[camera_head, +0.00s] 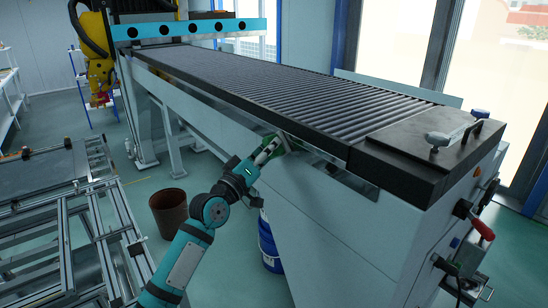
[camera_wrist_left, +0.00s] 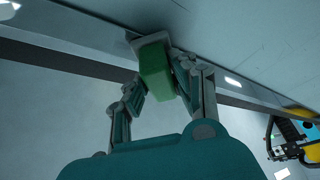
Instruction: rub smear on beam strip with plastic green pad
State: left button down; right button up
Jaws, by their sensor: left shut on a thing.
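The green pad (camera_wrist_left: 156,72) is a small block held between the two fingers of my left gripper (camera_wrist_left: 160,76) in the left wrist view. Its far end reaches the pale beam strip (camera_wrist_left: 92,27); whether it presses on it I cannot tell. In the head view my left gripper (camera_head: 272,150) is at the beam's near side, just under the dark roller edge, with a bit of the green pad (camera_head: 289,142) showing. The beam strip (camera_head: 340,175) runs on to the right of it. I cannot make out the smear. My right gripper is not in view.
A long roller conveyor (camera_head: 290,85) tops the beam. A brown bin (camera_head: 169,212) and a blue drum (camera_head: 268,243) stand on the floor below. A metal frame (camera_head: 85,230) is at left. A yellow robot arm (camera_head: 99,72) stands at the back left.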

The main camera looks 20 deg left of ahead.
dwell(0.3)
pick_arm(q)
jog(key=s+a, duration=0.2)
jog(key=s, duration=0.1)
jog(key=shift+s+a, duration=0.2)
jog(key=shift+a, duration=0.1)
jog(key=shift+s+a+p, duration=0.3)
jog(key=shift+s+a, duration=0.2)
jog(key=shift+s, duration=0.15)
jog(key=shift+s+a, duration=0.95)
jog(key=shift+s, duration=0.25)
jog(key=shift+w+d, duration=0.1)
